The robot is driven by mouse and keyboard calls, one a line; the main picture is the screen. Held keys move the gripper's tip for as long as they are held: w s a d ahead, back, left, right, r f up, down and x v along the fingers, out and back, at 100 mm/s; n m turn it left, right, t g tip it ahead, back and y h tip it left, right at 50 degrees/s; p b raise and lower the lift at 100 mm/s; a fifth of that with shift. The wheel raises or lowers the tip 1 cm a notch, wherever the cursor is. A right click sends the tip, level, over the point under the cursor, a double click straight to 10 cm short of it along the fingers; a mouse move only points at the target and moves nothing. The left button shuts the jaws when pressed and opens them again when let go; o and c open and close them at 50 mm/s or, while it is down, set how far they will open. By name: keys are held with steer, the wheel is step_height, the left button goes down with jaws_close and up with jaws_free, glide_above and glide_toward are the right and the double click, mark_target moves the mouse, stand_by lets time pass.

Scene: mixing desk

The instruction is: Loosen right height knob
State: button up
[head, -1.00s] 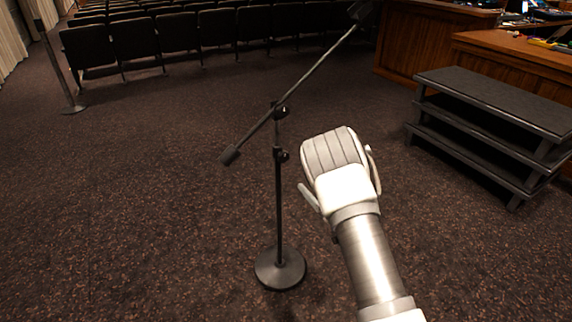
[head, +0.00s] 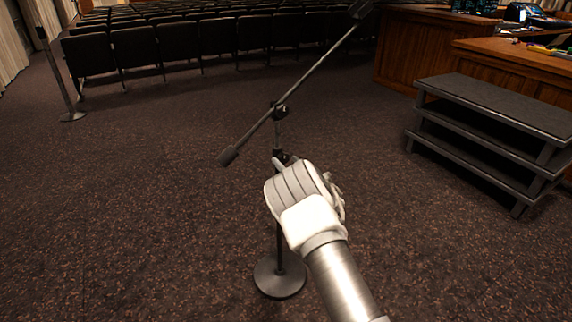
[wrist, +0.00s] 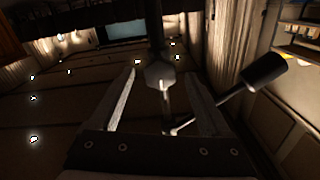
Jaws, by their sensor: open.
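A dark microphone stand (head: 279,243) stands upright on a round base (head: 279,277), with a slanted boom (head: 320,68) on top. My gripper (head: 290,170) is at the pole's middle clutch in the head view, hiding most of it and its height knob. In the wrist view my gripper's two fingers are open and apart. A pale rounded knob (wrist: 158,76), apparently the height knob, shows between the fingertips, in front of the dark pole (wrist: 155,30). I cannot tell whether either finger touches it. The boom joint (head: 280,111) is above my gripper.
Dark steps (head: 490,105) and a wooden desk (head: 520,65) stand at right. Rows of seats (head: 180,40) are behind. The carpet around the stand is open.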

steer(key=shift+w+a, duration=0.35)
steer(key=shift+w, duration=0.15)
jaws_close()
